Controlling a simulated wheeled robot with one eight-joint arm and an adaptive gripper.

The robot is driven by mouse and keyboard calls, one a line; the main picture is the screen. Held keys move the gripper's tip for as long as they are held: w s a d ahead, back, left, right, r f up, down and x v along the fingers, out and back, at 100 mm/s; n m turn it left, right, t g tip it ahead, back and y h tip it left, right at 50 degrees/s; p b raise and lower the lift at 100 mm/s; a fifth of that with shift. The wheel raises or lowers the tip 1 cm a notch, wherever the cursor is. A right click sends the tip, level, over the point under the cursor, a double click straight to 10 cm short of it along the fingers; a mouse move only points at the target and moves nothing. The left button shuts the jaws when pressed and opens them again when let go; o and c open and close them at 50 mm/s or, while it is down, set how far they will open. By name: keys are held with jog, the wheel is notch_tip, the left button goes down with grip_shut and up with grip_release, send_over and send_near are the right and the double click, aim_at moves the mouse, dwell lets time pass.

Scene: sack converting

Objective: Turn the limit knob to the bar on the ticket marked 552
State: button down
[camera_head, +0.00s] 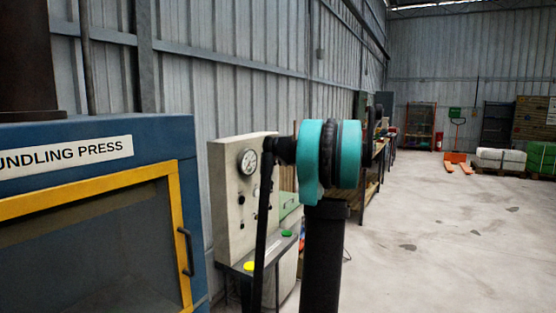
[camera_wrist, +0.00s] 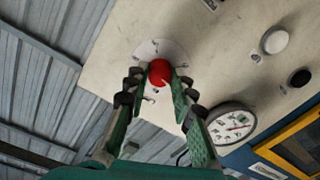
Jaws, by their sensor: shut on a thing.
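In the wrist view a red knob (camera_wrist: 159,72) sits on a round pale dial plate (camera_wrist: 171,50) on the cream control panel (camera_wrist: 110,68). I take it for the limit knob. My gripper (camera_wrist: 163,78) is shut on it, one finger on each side. Small dark marks show around the plate, but I cannot read them. A pressure gauge (camera_wrist: 232,125) is to the lower right on the same panel. In the head view the gauge (camera_head: 248,162) shows on the panel, while my arm hides the knob and gripper. I cannot make out a ticket marked 552 in either view.
A white knob (camera_wrist: 275,40) and a black knob (camera_wrist: 300,77) are on the panel's right in the wrist view. The blue bundling press (camera_head: 100,135) with a yellow-framed door stands left. Open floor (camera_head: 450,230) lies right.

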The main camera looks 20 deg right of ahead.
jog(key=shift+f, duration=0.1)
dwell(0.3)
jog(key=c, duration=1.3)
grip_release()
jog(key=shift+d, duration=0.1)
jog(key=v, duration=1.2)
